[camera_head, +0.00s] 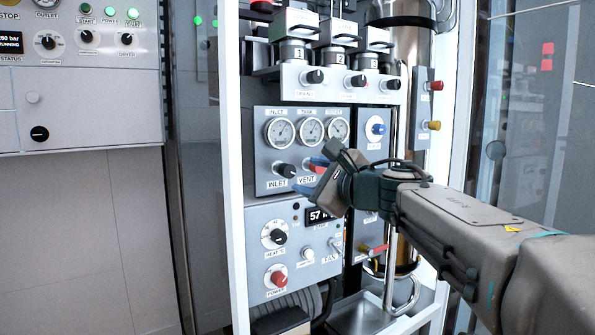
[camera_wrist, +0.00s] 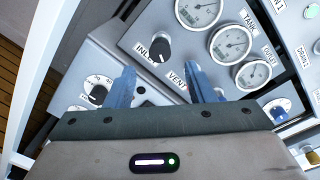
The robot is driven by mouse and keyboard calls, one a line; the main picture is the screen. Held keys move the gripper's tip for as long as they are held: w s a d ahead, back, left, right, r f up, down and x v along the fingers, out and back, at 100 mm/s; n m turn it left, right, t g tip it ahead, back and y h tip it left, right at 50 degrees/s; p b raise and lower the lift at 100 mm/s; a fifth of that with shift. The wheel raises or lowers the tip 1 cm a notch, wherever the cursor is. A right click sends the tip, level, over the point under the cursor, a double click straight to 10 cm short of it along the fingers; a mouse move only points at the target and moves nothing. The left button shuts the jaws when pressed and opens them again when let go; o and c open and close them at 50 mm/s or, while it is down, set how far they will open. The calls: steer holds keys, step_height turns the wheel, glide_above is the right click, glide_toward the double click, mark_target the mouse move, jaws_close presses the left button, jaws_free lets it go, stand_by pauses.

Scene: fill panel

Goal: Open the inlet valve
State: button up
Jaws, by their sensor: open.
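The inlet valve is a black knob (camera_head: 286,170) with a pale pointer, above the INLET label on the grey gauge panel. It also shows in the wrist view (camera_wrist: 160,46), beyond and between my fingertips. My gripper (camera_head: 311,176) is open, with its two blue fingers just in front of the panel, to the right of the inlet knob. In the wrist view the fingers (camera_wrist: 160,72) are apart with nothing between them. A red vent knob (camera_head: 316,168) is partly hidden by my fingers.
Three gauges (camera_head: 309,131) sit above the knobs. A lower panel holds a display (camera_head: 321,215), a heat dial (camera_head: 275,238) and a red power knob (camera_head: 276,279). A blue knob (camera_head: 377,129) is to the right. A white frame post (camera_head: 233,200) bounds the left.

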steer(key=v, duration=0.6)
steer(key=shift+s+p, duration=0.2)
steer(key=shift+p, duration=0.25)
steer(key=shift+d+r, duration=0.1)
steer(key=shift+d, duration=0.05)
